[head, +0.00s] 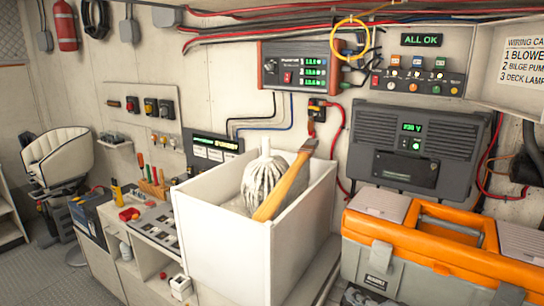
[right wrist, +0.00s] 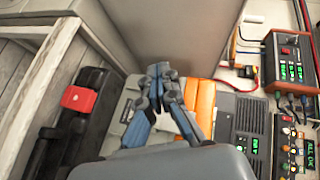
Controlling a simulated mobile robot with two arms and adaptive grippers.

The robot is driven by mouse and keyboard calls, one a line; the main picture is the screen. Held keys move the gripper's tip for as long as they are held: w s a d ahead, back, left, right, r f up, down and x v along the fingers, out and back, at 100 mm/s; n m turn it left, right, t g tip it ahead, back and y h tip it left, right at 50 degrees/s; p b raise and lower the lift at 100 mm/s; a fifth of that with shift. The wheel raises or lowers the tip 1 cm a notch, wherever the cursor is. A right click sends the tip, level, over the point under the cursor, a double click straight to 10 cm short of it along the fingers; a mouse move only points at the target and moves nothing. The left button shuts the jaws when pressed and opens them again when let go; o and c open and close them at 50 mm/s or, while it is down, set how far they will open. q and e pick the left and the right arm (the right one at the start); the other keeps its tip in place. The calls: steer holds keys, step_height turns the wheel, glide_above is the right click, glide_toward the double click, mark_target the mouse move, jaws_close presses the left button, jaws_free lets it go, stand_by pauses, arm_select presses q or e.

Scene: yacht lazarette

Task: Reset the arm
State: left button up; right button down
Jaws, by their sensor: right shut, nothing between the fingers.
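My right gripper (right wrist: 160,72) shows in the right wrist view, its blue-grey fingers closed together with nothing between them. It is in the air, with the orange and grey toolbox (right wrist: 200,105) behind it in that picture and a plain grey-white surface above the fingertips. I cannot make out either gripper in the head view. My left gripper is in neither view.
In the head view a white open bin (head: 228,240) holds a mop head (head: 268,180) and a wooden handle (head: 285,185). The toolbox (head: 440,245) stands right of it. A grey power unit (head: 415,150) and cables are on the wall. Open floor (head: 60,280) lies at left.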

steer(key=s+f+n+g+h, duration=0.3)
steer(key=s+f+n+g, duration=0.3)
steer(key=s+f, duration=0.7)
steer(key=s+d+f+n+g+h, duration=0.1)
steer(key=s+f+n+g, duration=0.15)
steer(key=s, duration=0.65)
steer(key=s+d+f+n+g+h, duration=0.15)
steer(key=s+n, duration=0.25)
steer(key=s, duration=0.4)
step_height(320, 180, down, 30)
steer(key=s+g+b, duration=0.1)
steer(key=b, duration=0.4)
steer(key=s+d+f+g+b, duration=0.1)
steer(key=s+d+f+b, duration=0.1)
steer(key=s+f, duration=1.5)
step_height(320, 180, down, 4)
steer(key=shift+b, duration=0.9)
steer(key=shift+d+h, duration=0.1)
steer(key=shift+h, duration=0.15)
